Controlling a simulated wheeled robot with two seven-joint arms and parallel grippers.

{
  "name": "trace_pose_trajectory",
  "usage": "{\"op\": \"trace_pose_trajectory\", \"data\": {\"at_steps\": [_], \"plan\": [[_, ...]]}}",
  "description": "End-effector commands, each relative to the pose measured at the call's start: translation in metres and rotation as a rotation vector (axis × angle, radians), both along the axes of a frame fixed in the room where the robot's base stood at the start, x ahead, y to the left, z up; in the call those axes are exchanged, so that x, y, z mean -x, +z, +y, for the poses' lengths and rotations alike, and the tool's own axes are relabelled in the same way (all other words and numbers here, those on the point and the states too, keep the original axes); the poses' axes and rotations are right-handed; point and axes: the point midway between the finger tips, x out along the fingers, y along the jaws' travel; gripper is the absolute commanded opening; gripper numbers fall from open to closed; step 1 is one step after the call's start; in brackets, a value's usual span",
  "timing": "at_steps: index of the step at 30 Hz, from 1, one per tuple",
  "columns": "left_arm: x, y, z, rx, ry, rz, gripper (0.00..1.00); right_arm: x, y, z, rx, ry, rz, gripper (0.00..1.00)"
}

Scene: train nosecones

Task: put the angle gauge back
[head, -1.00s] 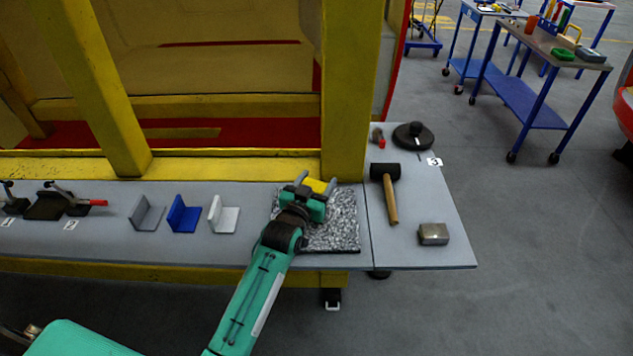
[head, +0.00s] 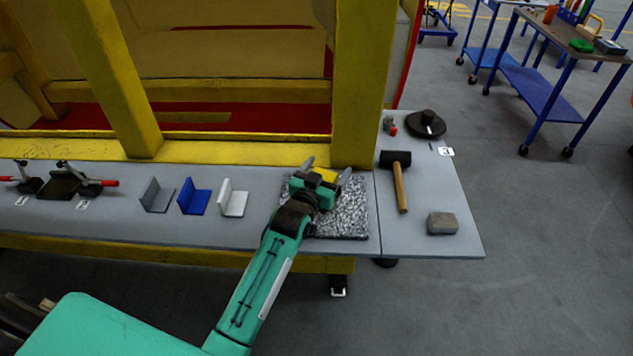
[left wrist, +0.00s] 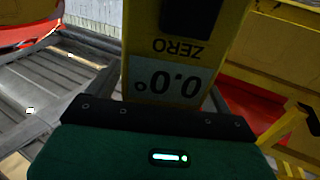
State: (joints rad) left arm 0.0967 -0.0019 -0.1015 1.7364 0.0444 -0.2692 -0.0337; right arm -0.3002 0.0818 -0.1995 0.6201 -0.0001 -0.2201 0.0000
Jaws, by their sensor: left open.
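The angle gauge (head: 326,174) is a small yellow box on the speckled grey pad (head: 347,220), partly hidden by my left gripper in the head view. My left gripper (head: 326,170) is open, its two fingers one on each side of the gauge. My right gripper is not in view.
Grey, blue and white angle brackets (head: 194,197) stand left of the pad. Toggle clamps (head: 62,182) are further left. A mallet (head: 400,182), a grey block (head: 442,223) and a black disc (head: 426,124) lie to the right. A yellow post (head: 360,80) rises behind the pad.

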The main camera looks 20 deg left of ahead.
Motion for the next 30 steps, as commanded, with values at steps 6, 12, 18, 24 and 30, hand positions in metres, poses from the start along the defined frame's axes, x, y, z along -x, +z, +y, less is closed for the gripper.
{"op": "trace_pose_trajectory", "data": {"at_steps": [6, 12, 18, 24, 30], "plan": [[0.035, -0.001, 0.004, 0.001, 0.000, 0.002, 0.83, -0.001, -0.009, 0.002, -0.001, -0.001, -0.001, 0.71], [0.075, 0.002, 0.008, 0.001, 0.001, -0.002, 0.83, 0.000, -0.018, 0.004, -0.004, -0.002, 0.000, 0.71], [0.104, 0.004, 0.012, 0.000, 0.001, -0.003, 0.83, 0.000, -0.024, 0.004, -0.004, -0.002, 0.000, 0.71], [0.117, 0.006, 0.014, 0.000, 0.001, -0.006, 0.83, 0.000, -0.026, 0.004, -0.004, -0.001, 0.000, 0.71], [0.119, 0.007, 0.014, 0.001, 0.001, -0.007, 0.83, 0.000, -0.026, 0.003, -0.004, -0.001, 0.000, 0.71]]}}
